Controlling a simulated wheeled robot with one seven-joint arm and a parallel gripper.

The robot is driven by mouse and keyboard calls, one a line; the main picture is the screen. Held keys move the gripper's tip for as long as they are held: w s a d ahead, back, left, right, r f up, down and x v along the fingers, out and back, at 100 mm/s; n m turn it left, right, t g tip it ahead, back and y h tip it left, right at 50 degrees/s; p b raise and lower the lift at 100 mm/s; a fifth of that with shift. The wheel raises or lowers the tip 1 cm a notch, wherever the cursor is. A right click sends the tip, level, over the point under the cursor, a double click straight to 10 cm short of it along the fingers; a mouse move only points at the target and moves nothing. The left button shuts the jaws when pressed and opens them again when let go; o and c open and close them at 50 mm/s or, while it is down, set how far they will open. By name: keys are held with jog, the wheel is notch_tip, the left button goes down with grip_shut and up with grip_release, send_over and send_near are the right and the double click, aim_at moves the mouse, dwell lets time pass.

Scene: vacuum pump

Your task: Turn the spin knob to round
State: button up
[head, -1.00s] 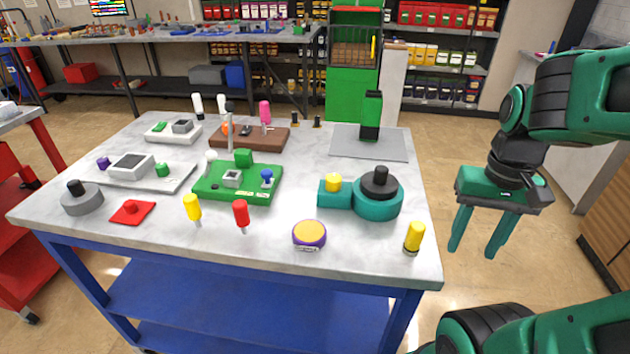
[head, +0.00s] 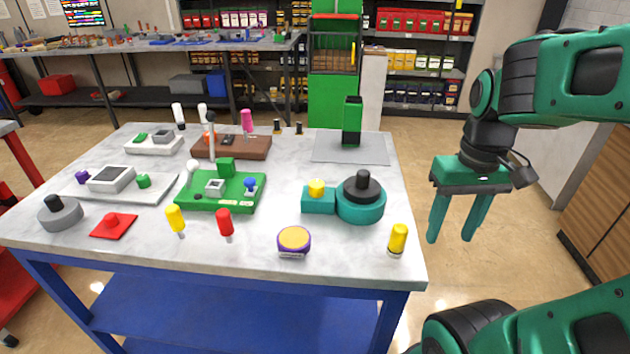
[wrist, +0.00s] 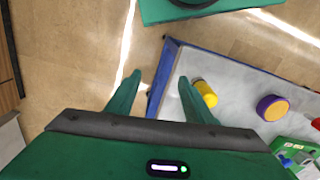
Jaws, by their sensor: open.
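Several parts on the table look like knobs, and no label I can read tells which is the spin knob. A teal round base with a black knob (head: 362,192) stands at the right of the table, joined to a teal block with a yellow button (head: 317,188). A purple round knob with a yellow top (head: 294,241) sits near the front edge and also shows in the wrist view (wrist: 272,107). A grey disc with a black knob (head: 60,213) is at the front left. My gripper (head: 450,240) is open and empty, right of the table and apart from everything; its fingers point down.
The marble-topped table (head: 345,265) has a blue frame. A yellow cylinder (head: 398,238) stands at its front right corner. Floor right of the table is clear.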

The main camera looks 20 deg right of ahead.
aim_at(316, 183)
jog(key=w+a+r+n, duration=0.2)
jog(key=w+a+n, duration=0.1)
jog(key=w+n, duration=0.3)
jog(key=w+a+r+n, duration=0.3)
jog(key=w+n, duration=0.3)
jog(key=w+a+r+n, duration=0.3)
jog(key=w+a+n, duration=0.1)
jog(key=w+n, duration=0.2)
jog(key=shift+w+n, duration=0.4)
jog(key=shift+w, duration=0.15)
jog(key=w+a+r+n, duration=0.2)
jog(key=w+a+n, duration=0.4)
jog(key=a+n, duration=0.2)
jog(key=f, duration=1)
jog(key=shift+s+d+f, duration=0.2)
jog(key=shift+d+f, duration=0.05)
jog(key=shift+f, duration=0.15)
jog(key=c, duration=1)
